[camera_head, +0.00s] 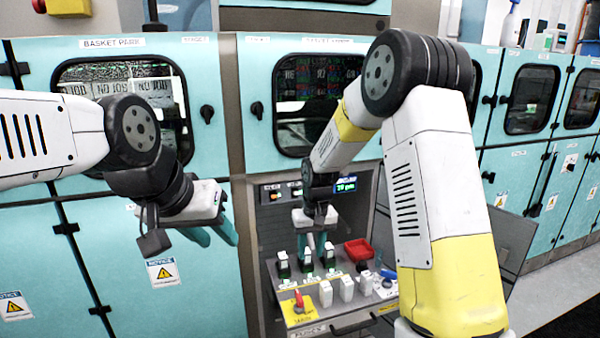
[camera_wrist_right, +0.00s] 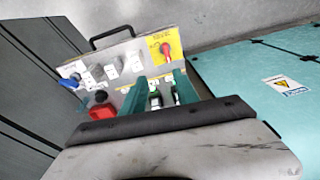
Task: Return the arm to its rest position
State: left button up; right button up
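My right gripper (camera_head: 314,248) hangs fingers-down above the slanted control panel, over the back row of dark modules (camera_head: 307,259). In the right wrist view its two teal fingers (camera_wrist_right: 162,76) stand apart with a gap between them. Modules show in that gap, and I cannot tell whether the fingers touch any. My left gripper (camera_head: 220,241) is at the left in front of the teal cabinets, clear of the panel. Its teal fingers are apart and empty.
Teal cabinets (camera_head: 104,222) with protruding knobs stand close on both sides.

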jog(key=s+d+r+m+t+y, duration=0.1)
jog(key=s+d+r, duration=0.35)
jog(key=r, duration=0.35)
jog(key=s+d+r+t, duration=0.1)
jog(key=s+d+r, duration=0.2)
jog(key=s+r, duration=0.45)
jog(key=s+d+r+t, duration=0.1)
jog(key=s+d+r, duration=0.1)
jog(key=s, duration=0.4)
jog(key=s+d+r+m+t, duration=0.1)
jog(key=s+r+t, duration=0.1)
jog(key=s+r, duration=0.2)
jog(key=shift+s+d, duration=0.35)
jog(key=shift+s, duration=0.9)
jog(key=shift+r, duration=0.1)
jog(key=shift+c, duration=0.3)
